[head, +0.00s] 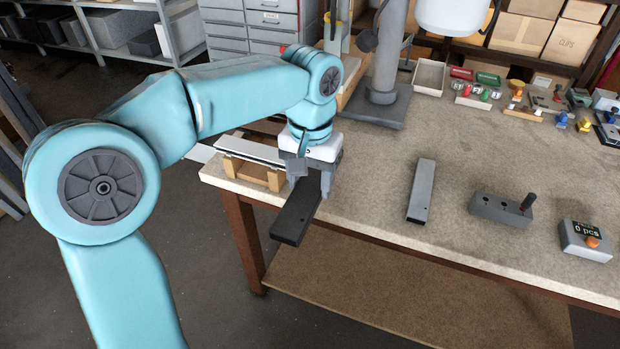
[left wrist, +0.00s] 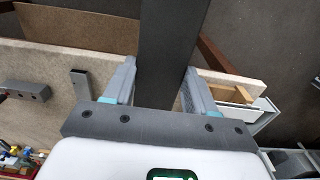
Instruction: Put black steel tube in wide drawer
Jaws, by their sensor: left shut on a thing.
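The black steel tube (head: 297,212) is a long dark bar, held roughly level past the table's left front corner. My left gripper (head: 314,180) is shut on it. In the left wrist view, the tube (left wrist: 167,45) runs between the two fingers of the gripper (left wrist: 160,88) and out of the top of the picture. A grey drawer cabinet (head: 265,20) stands behind the table, its visible fronts looking shut. I cannot tell which drawer is the wide one. My right gripper is not in view.
A wooden rack (head: 272,181) with pale profiles sits at the table's left edge. A grey tube (head: 421,190), a grey block with holes (head: 497,209) and a counter box (head: 585,241) lie to the right. A dark stand (head: 382,98) rises behind. The mid-table is mostly clear.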

